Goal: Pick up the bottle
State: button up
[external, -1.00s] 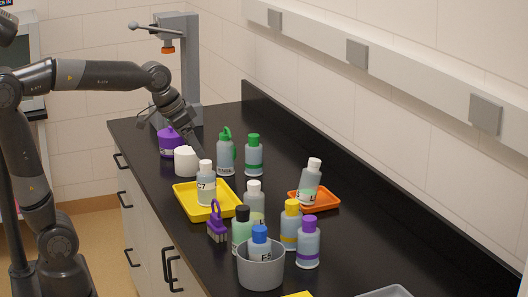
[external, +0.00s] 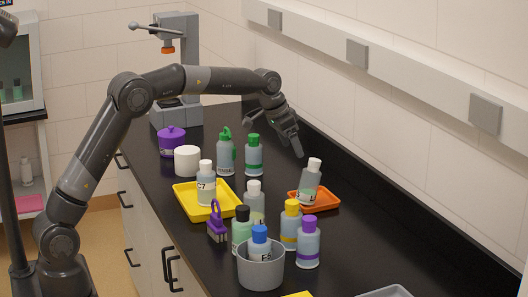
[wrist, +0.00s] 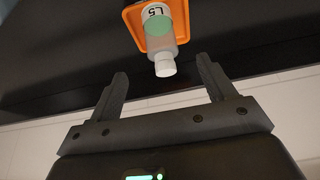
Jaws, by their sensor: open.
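Several bottles stand on the black bench, and the task does not say which one. Closest to my gripper (external: 296,148) is a grey-white bottle with a white cap (external: 311,180) on an orange tray (external: 328,202). In the wrist view this bottle (wrist: 160,28) shows a label reading "L5" with a green patch, and its white cap points toward my gripper (wrist: 162,68). My fingers are spread, with nothing held. In the external view they are above and just behind the bottle, apart from it.
A yellow tray (external: 182,204) holds a white-capped bottle (external: 206,184). Green-capped bottles (external: 254,158) stand left of my gripper. A grey tub (external: 261,272) holds a blue-capped bottle. Yellow- (external: 291,226) and purple-capped (external: 308,244) bottles stand in front. The wall ledge (external: 400,190) runs behind.

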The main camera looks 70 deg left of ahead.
aim_at(305, 171)
jog(key=x, duration=0.7)
jog(key=shift+w+a+r, duration=0.1)
jog(key=shift+w+a, duration=0.2)
jog(key=shift+w, duration=0.1)
jog(key=shift+d+x, duration=0.2)
jog(key=shift+x, duration=1.15)
jog(key=shift+d+x, duration=0.2)
jog(key=shift+x, duration=1.2)
jog(key=shift+c, duration=0.4)
